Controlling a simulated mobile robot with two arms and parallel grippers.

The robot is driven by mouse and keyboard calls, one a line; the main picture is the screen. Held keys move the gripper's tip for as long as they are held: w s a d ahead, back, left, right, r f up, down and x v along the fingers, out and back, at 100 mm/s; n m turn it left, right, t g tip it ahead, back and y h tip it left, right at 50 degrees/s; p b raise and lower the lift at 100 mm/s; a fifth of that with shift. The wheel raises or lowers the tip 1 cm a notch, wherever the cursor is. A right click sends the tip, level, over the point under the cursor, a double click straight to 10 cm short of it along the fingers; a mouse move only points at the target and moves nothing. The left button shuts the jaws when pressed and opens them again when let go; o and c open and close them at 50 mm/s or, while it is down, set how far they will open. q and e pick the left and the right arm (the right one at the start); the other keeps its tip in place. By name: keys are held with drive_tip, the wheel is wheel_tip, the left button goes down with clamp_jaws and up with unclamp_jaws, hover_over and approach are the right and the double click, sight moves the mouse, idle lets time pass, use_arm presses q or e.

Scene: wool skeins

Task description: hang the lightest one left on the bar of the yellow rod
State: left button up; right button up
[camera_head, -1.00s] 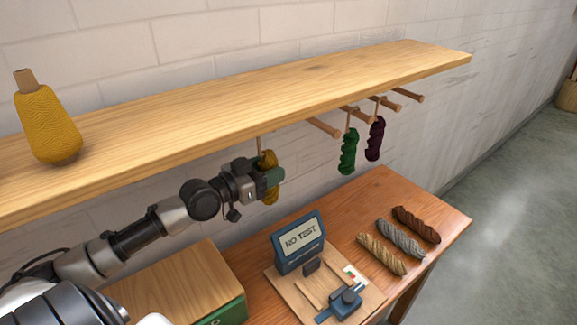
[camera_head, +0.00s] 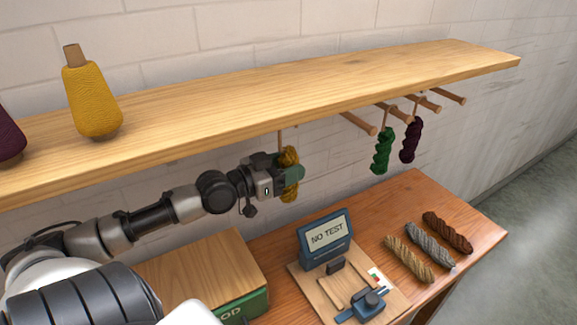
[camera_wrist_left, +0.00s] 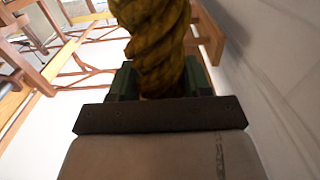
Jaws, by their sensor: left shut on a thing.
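My left gripper (camera_head: 289,175) is shut on a mustard-yellow twisted skein (camera_head: 289,158), which hangs upright below the shelf's front edge. Its loop rises above it toward the shelf; whether it is around a rod is hidden. In the left wrist view the skein (camera_wrist_left: 155,40) stands between the green finger pads. A green skein (camera_head: 382,152) and a dark purple skein (camera_head: 411,142) hang by loops from wooden rods under the shelf. A bare wooden rod (camera_head: 360,124) is left of the green skein. A yellow yarn cone (camera_head: 92,98) stands on the shelf. My right gripper is not in view.
The wooden shelf (camera_head: 270,95) runs above my left gripper. On the table below are a tester reading "NO TEST" (camera_head: 326,237), a green-fronted wooden box (camera_head: 205,265), and tan (camera_head: 409,259), grey (camera_head: 430,245) and brown (camera_head: 447,232) skeins. Another rod (camera_head: 449,93) at far right is bare.

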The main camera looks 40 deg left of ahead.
use_arm(q)
drive_tip(key=shift+s+a+f, duration=0.2)
drive_tip(key=shift+s, duration=0.15)
drive_tip(key=b+v, duration=0.2)
drive_tip(key=v, duration=0.1)
drive_tip(key=shift+d+r, duration=0.1)
drive_tip(key=shift+r, duration=0.1)
idle(0.3)
drive_tip(key=s+d+p, duration=0.2)
drive_tip(key=d+p, duration=0.4)
drive_tip(key=s+d+p, duration=0.2)
drive_tip(key=d+p, duration=0.5)
drive_tip(key=shift+s, duration=0.3)
idle(0.3)
